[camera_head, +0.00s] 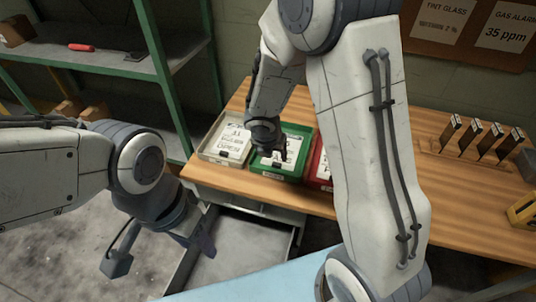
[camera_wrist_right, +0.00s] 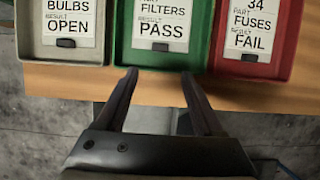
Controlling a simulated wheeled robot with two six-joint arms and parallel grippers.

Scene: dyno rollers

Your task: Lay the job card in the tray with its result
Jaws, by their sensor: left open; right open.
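Three trays stand side by side on the bench: a grey tray (camera_head: 206,150), a green tray (camera_head: 305,147) and a red tray (camera_wrist_right: 285,68). Each has a white card in it. In the right wrist view the grey tray's card (camera_wrist_right: 68,20) reads BULBS, OPEN; the green tray's card (camera_wrist_right: 160,22) reads FILTERS, PASS; the red tray's card (camera_wrist_right: 250,25) reads FUSES, FAIL. Each card has a dark tab. My right gripper (camera_wrist_right: 160,82) is open and empty, its fingertips near the green tray's front edge. My left gripper (camera_head: 196,236) is open and low, left of the bench.
A drawer (camera_head: 245,256) stands open below the bench front. A green shelf (camera_head: 110,60) stands at the left. Several upright wooden-edged pieces (camera_head: 485,140) and a yellow object (camera_head: 523,211) lie at the bench's right. My right arm hides much of the red tray.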

